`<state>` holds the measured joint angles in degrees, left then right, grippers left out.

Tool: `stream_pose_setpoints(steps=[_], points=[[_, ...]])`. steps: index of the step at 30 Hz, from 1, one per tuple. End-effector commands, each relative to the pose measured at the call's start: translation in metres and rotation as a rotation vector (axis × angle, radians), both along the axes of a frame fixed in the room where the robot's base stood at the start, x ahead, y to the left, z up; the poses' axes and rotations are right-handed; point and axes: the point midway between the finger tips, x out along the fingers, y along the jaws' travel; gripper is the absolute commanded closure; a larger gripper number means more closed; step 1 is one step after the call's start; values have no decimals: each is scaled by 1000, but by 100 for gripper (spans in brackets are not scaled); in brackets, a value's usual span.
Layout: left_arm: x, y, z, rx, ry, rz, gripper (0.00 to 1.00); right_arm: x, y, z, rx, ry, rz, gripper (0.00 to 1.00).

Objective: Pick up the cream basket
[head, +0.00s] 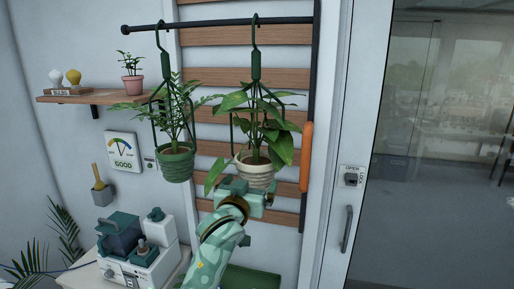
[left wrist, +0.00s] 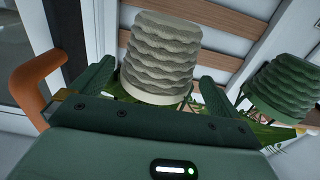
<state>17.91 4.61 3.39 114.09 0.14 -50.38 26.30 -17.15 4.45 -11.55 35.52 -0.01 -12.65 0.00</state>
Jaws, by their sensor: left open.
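The cream basket (head: 258,176) is a ribbed pot with a broad-leaved plant, hanging from the rail by a green hook and hanger. My left gripper (head: 245,188) is just below and in front of it, covering its lower part in the head view. In the left wrist view the basket (left wrist: 160,50) appears upside down, ahead of and between the two green fingers of the open gripper (left wrist: 157,76). I cannot tell whether the fingers touch it. My right gripper is not in view.
A green basket (head: 176,164) hangs close to the left on the same rail (head: 205,22). An orange handle (head: 307,157) is close on the right, beside the wooden slats (head: 212,109). A glass door (head: 440,150) stands farther right. A shelf (head: 100,98) and a machine (head: 140,258) are at left.

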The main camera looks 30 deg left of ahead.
Motion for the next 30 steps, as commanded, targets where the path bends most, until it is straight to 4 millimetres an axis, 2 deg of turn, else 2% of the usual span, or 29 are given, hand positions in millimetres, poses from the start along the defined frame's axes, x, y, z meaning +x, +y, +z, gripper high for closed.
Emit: stream_pose_setpoints(steps=[3,8,15,18,24,25,28,30], points=[[17,4,0,2,1,-1,0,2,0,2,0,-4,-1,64],[29,7,1,1,1,-1,0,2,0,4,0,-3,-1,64],[65,17,4,1,2,-1,0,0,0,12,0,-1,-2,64],[72,19,3,2,1,-1,0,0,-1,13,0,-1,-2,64],[73,19,2,1,1,-2,0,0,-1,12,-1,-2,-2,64],[73,19,2,1,1,-2,3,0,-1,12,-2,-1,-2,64],[73,19,2,1,1,-1,31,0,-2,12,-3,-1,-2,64],[73,19,3,1,-2,-2,32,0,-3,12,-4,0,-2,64]])
